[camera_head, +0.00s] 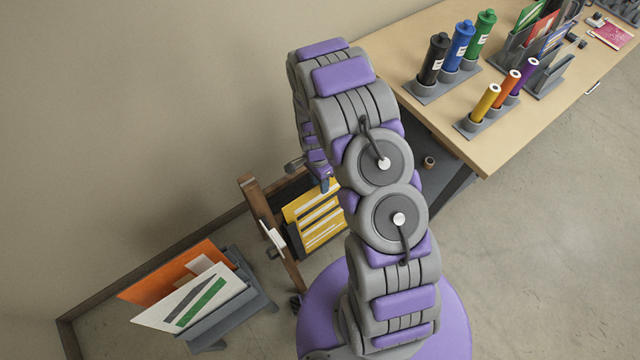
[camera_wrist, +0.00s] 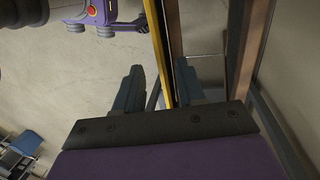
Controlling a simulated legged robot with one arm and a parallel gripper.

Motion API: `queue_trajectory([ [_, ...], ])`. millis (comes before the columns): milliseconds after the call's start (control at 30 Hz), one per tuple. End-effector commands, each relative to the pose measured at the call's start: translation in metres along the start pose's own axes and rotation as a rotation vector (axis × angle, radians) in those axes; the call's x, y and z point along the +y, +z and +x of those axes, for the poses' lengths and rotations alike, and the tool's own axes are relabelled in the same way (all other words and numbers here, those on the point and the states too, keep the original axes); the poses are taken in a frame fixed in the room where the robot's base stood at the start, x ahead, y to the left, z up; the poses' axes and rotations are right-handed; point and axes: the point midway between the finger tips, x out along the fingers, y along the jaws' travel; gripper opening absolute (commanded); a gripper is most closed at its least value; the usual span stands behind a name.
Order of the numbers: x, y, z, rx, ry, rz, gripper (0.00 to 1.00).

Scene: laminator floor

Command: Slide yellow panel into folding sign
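The yellow panel (camera_head: 318,222) with white bars stands upright in the head view, in or against the folding sign, a brown wooden frame (camera_head: 272,238) on the floor at lower centre. My gripper (camera_head: 325,182) is at the panel's upper edge, partly hidden by my arm. In the wrist view my gripper (camera_wrist: 160,80) has its two fingers apart. The panel's thin yellow edge (camera_wrist: 157,45) runs down between them, closer to the right finger, with a gap to the left one. A wooden bar of the sign (camera_wrist: 173,25) runs beside it. How deep the panel sits is hidden.
A grey rack (camera_head: 235,310) with an orange panel (camera_head: 180,275) and a white-green panel (camera_head: 190,303) stands at lower left. A wooden table (camera_head: 545,95) with bottle holders and rolls is at upper right. The wall is behind the sign; floor at right is clear.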

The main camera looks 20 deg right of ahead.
Motion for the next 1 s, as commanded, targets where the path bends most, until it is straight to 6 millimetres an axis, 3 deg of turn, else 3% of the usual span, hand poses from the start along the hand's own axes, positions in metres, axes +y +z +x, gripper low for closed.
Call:
queue_trajectory([
  [600, -0.002, 0.000, -0.129, 0.001, -0.003, 0.000, 0.39],
  [800, -0.002, 0.000, -0.149, 0.000, 0.000, 0.000, 0.39],
  [1000, -0.001, 0.000, -0.153, -0.001, 0.002, 0.000, 0.39],
])
